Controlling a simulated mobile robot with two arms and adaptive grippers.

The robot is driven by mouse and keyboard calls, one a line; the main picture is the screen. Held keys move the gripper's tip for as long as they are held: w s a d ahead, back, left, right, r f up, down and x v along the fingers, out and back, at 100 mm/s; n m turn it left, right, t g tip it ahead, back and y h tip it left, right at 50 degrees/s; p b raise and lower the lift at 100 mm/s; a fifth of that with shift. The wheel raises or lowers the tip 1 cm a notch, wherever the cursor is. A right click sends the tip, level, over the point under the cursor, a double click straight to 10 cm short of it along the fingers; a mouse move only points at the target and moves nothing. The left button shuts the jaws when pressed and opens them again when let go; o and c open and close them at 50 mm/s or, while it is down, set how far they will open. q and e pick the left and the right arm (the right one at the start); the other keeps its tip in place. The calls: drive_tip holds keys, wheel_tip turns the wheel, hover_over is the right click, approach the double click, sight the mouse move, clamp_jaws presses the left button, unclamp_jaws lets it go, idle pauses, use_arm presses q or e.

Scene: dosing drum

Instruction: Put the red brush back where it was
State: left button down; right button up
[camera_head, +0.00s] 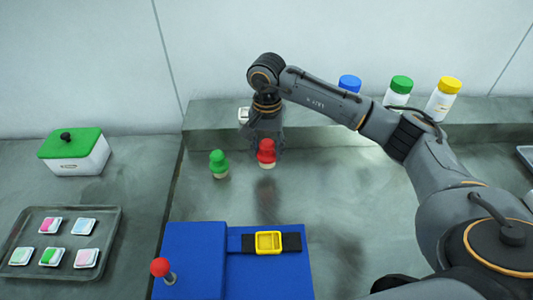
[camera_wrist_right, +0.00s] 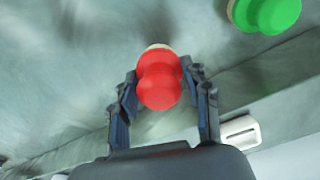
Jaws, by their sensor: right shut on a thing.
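The red brush (camera_head: 266,151) has a rounded red handle and a pale base. It is upright at the middle of the worktop, close to the raised ledge. My right gripper (camera_head: 267,138) reaches down behind it and is shut on it. In the right wrist view, the red brush (camera_wrist_right: 160,80) sits between the two fingers of the right gripper (camera_wrist_right: 168,88). I cannot tell whether its base touches the worktop. The green brush (camera_head: 219,164) stands upright just to its left, apart from it, and also shows in the right wrist view (camera_wrist_right: 266,12). My left gripper is out of view.
A blue board (camera_head: 195,260) with a yellow frame (camera_head: 269,242) and a red-knobbed lever (camera_head: 161,268) lies in front. Bottles with blue, green (camera_head: 400,87) and yellow caps stand on the ledge (camera_head: 210,114). A green-lidded box (camera_head: 75,150) and a tray (camera_head: 107,222) of swatches are left.

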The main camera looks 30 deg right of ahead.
sight(267, 158)
drive_tip(key=shift+w+f, duration=0.4)
drive_tip(key=shift+f, duration=0.05)
wheel_tip(267, 158, down, 2)
drive_tip(key=shift+f+p, duration=0.15)
drive_tip(key=shift+p, duration=0.7)
drive_tip(key=shift+f, duration=0.3)
drive_tip(key=shift+f, duration=0.15)
drive_tip(key=shift+f+b, duration=0.15)
drive_tip(key=shift+b, duration=0.2)
drive_tip(key=o, duration=1)
